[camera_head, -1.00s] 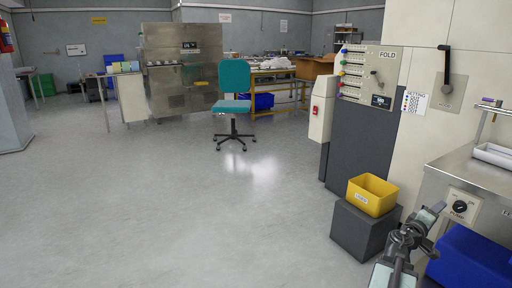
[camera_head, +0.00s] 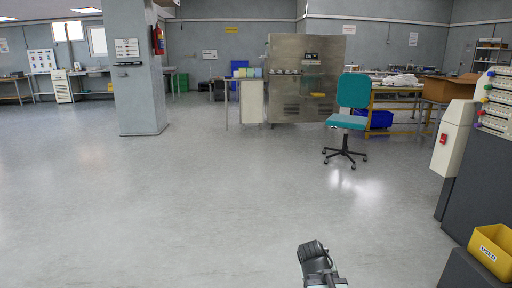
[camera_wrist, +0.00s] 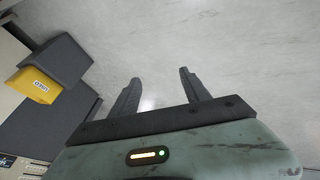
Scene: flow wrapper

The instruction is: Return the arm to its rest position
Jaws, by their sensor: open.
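My gripper (camera_wrist: 160,88) shows in the wrist view with its two dark fingers spread apart and nothing between them. Bare grey floor lies beyond the fingertips. In the head view my arm (camera_head: 318,265) shows at the bottom, right of centre, over open floor; the fingers cannot be made out there.
A yellow bin marked USED (camera_head: 492,250) sits on a dark block (camera_head: 468,272) at the lower right; the bin also shows in the wrist view (camera_wrist: 38,84). A teal chair (camera_head: 350,110) stands ahead. A grey pillar (camera_head: 137,75) is at the left. The floor between is clear.

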